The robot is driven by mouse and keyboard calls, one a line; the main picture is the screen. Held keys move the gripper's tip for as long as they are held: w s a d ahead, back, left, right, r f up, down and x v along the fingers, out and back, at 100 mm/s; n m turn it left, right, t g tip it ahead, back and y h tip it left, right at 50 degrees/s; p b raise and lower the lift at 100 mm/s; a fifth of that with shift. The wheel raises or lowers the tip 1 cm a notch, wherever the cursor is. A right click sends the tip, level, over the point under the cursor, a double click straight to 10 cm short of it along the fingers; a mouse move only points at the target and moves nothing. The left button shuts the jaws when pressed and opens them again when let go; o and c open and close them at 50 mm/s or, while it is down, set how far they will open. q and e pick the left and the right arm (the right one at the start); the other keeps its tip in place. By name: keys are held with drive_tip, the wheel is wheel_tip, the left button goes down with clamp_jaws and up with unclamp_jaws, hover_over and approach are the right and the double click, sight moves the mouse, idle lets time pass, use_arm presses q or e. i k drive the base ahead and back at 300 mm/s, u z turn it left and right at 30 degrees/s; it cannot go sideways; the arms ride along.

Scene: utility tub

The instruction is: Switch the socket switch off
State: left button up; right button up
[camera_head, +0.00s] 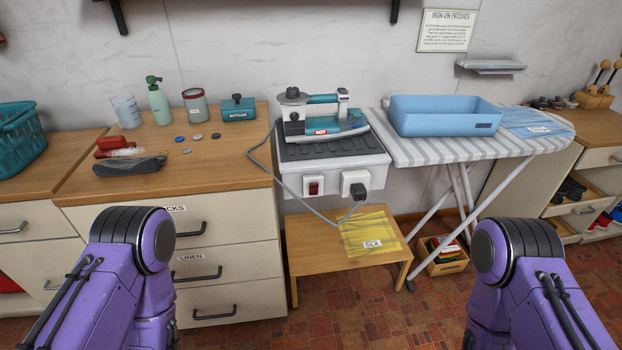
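The socket switch (313,187) is a small red rocker on the white front of the box under the iron, left of the socket. Its on or off position is too small to tell. A black plug (357,191) sits in the socket (348,180) to its right, with a grey cord (318,214) looping from it up to the iron. The teal and grey iron (322,118) rests on the dark ribbed top of the white box (377,162). Both purple arms show at the bottom left and bottom right, well short of the switch. Neither gripper is in view.
A low wooden stool (300,236) with a yellow cloth (370,232) stands below the box. A drawer cabinet (235,232) is at the left. A striped ironing board (420,150) with a blue tub (443,116) is at the right. The space before the switch is clear.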

sight(314, 187)
drive_tip(key=u, duration=0.05)
drive_tip(key=k, duration=0.65)
drive_tip(key=z, duration=0.65)
drive_tip(key=i, duration=1.05)
drive_tip(key=u, duration=0.45)
